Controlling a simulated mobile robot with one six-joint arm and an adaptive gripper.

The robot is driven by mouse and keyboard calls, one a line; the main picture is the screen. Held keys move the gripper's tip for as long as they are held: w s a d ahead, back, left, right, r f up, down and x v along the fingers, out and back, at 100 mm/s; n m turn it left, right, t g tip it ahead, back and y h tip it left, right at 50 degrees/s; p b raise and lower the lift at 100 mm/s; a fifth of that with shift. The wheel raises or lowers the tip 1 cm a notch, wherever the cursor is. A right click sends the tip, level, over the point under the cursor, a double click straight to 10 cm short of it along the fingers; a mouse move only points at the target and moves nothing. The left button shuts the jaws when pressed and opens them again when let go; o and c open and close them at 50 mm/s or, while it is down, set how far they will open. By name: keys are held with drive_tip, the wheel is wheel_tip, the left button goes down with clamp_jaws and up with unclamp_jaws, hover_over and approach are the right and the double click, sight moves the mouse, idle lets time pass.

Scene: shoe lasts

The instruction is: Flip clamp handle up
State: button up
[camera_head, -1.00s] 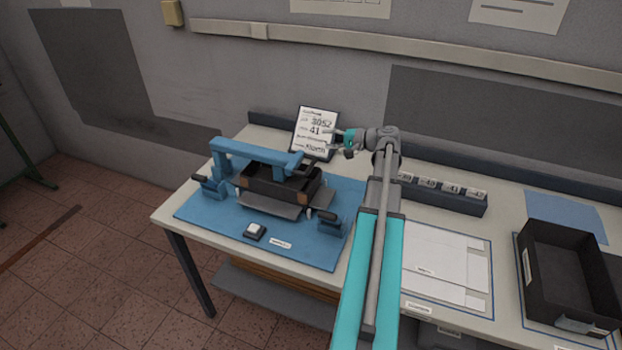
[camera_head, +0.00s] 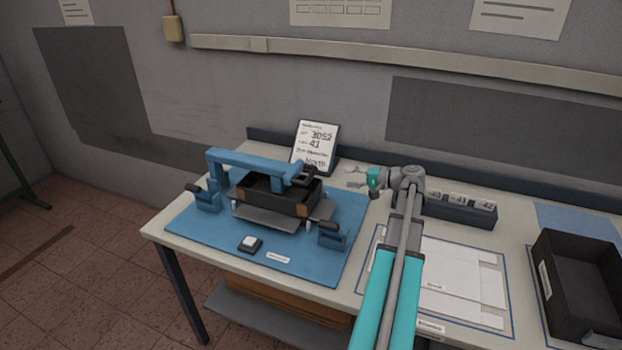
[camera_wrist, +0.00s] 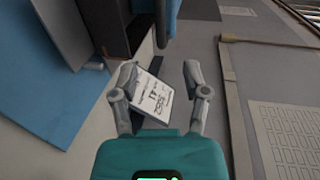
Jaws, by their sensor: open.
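A blue fixture bridge (camera_head: 255,163) spans a dark box (camera_head: 268,197) on a blue mat (camera_head: 305,268). A dark handle (camera_head: 306,173) sits at the bridge's right end. Small blue clamps with dark handles stand at the left (camera_head: 208,198) and right (camera_head: 332,235) of the box; both handles look low. My gripper (camera_head: 353,178) is open and empty, right of the fixture and apart from it. In the wrist view my open gripper (camera_wrist: 157,73) frames a printed card (camera_wrist: 152,97); part of a blue piece (camera_wrist: 172,18) shows beyond the fingers.
The card stand (camera_head: 314,146) stands behind the fixture, close to my gripper. A rack of numbered blocks (camera_head: 460,208) lies right of my wrist. A black bin (camera_head: 575,285) is at the far right. A small button box (camera_head: 250,244) sits at the mat's front.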

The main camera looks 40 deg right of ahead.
sight(311, 174)
drive_tip(key=b+x, duration=0.2)
drive_tip(key=x, duration=1.1)
drive_tip(key=shift+w+a+f+b, duration=0.1)
drive_tip(key=shift+w+f+b, duration=0.05)
drive_tip(key=shift+w+b, duration=0.25)
clamp_jaws()
idle(0.3)
